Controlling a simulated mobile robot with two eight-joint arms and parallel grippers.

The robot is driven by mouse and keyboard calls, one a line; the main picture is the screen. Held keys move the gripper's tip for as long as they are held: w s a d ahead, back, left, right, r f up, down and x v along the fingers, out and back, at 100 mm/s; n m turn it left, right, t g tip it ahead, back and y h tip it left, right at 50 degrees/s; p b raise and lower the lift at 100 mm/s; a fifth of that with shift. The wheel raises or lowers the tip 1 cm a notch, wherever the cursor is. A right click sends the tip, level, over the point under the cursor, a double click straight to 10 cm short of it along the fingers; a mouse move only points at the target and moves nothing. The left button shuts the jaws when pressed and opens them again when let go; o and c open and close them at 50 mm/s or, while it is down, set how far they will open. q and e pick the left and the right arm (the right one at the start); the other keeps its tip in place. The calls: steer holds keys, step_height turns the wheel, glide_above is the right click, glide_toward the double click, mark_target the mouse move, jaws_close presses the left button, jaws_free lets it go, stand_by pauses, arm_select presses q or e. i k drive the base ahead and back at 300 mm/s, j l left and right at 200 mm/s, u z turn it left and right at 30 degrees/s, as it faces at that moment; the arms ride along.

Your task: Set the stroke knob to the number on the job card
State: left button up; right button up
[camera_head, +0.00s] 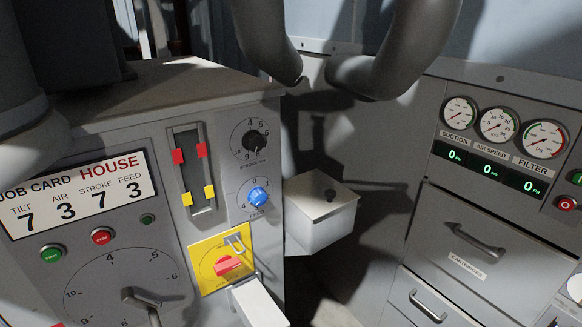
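The job card (82,191) on the left panel is headed HOUSE and reads tilt 7, air 3, stroke 7, feed 3. The stroke knob (255,141) is black, on a round numbered dial at the upper right of that panel; 4, 5, 6, 8, 9 and 10 can be read around it. Its pointer is too small and dark to read. Its label below is small and blurred. No gripper shows, and nothing visible touches the knob.
A blue feed knob (258,197) sits just below. A yellow plate with a red switch (228,266) is lower. A white box (320,210) stands right of the panel. Gauges (497,125) and drawers (475,246) are at right. Dark thick curved shapes hang at the top.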

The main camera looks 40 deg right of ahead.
mark_target(252, 141)
steer(key=z, duration=1.25)
